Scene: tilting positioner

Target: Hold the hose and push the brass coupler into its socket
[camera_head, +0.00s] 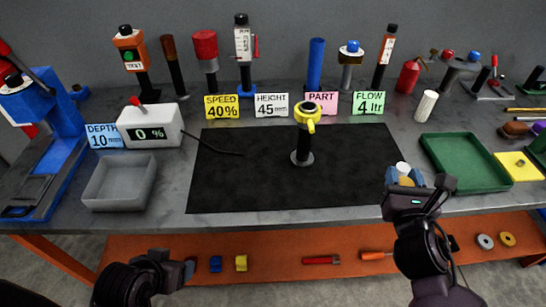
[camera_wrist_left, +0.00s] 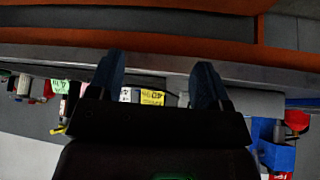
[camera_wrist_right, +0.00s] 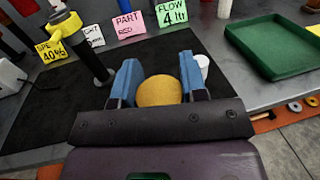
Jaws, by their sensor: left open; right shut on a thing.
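The brass coupler (camera_wrist_right: 159,91) shows as a round brass-yellow piece between the blue fingers of my right gripper (camera_wrist_right: 158,80), which is shut on it. In the head view my right gripper (camera_head: 405,176) is over the table's front edge, right of the black mat, with the coupler (camera_head: 406,182) partly hidden. A black post (camera_head: 302,145) stands on the mat, topped by a yellow ring with a dark centre (camera_head: 308,112), apparently the socket. My left gripper (camera_head: 187,270) is open and empty, low in front of the table; its spread fingers show in the left wrist view (camera_wrist_left: 158,82). I cannot make out the hose.
A small white piece (camera_head: 403,168) shows beside the right fingers; I cannot tell what it is. A green tray (camera_head: 466,180) lies to the right, a grey bin (camera_head: 120,190) to the left. Signs and tools line the back. The black mat (camera_head: 240,175) is mostly clear.

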